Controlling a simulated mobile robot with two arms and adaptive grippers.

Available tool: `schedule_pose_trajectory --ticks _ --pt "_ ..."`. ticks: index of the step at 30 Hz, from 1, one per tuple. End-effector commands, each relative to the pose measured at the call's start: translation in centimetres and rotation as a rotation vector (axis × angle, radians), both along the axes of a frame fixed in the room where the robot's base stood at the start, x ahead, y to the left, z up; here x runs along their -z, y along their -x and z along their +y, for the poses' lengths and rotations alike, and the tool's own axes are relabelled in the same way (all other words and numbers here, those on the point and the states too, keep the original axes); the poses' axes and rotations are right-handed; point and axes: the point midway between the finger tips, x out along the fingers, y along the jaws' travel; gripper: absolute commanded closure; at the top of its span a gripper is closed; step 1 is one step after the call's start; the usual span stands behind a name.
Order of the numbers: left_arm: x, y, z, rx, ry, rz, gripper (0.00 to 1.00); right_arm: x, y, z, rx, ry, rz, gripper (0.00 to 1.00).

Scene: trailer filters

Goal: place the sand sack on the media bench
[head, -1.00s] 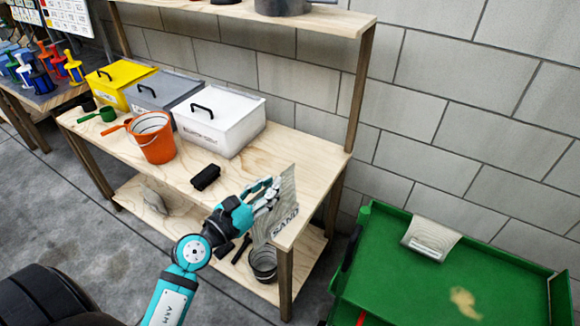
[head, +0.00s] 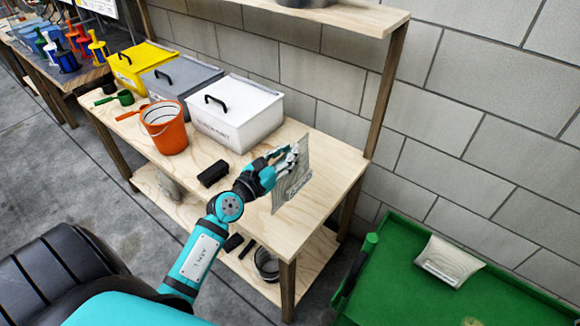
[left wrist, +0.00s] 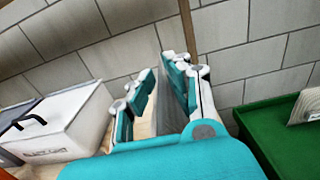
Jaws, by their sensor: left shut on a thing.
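The sand sack (head: 292,186) is a flat greyish-white bag hanging upright in my left gripper (head: 288,160), at the right end of the wooden media bench (head: 325,172). The gripper is shut on its upper part. In the head view the sack overlaps the bench top; I cannot tell whether its lower edge touches the wood. My right gripper is not in view.
On the bench stand white (head: 240,112), grey (head: 180,82) and yellow (head: 140,62) lidded bins, an orange bucket (head: 166,132) and a black block (head: 213,174). A green trailer (head: 400,260) with another pale sack (head: 447,262) stands at right. The bench's right end is otherwise clear.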

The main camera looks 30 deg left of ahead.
Motion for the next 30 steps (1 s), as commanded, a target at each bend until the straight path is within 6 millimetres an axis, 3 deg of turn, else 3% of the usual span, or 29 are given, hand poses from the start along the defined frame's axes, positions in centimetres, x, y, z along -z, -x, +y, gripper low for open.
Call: schedule_pose_trajectory --ticks 6,12,16,24,30 --pt "0.0 -3.8 3.0 -0.002 -0.002 -0.013 1.0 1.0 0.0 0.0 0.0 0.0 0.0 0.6" --pt "0.2 -5.8 4.5 -0.001 -0.001 -0.012 1.0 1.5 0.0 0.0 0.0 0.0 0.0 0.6" --pt "0.5 -6.1 4.8 -0.001 0.001 -0.01 1.0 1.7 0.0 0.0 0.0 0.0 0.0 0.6" --pt "3.6 -6.1 4.8 -0.001 0.002 -0.01 1.0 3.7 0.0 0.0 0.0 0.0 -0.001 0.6" --pt "3.7 -6.1 4.8 -0.001 0.0 -0.011 1.0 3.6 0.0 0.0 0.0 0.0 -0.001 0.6"
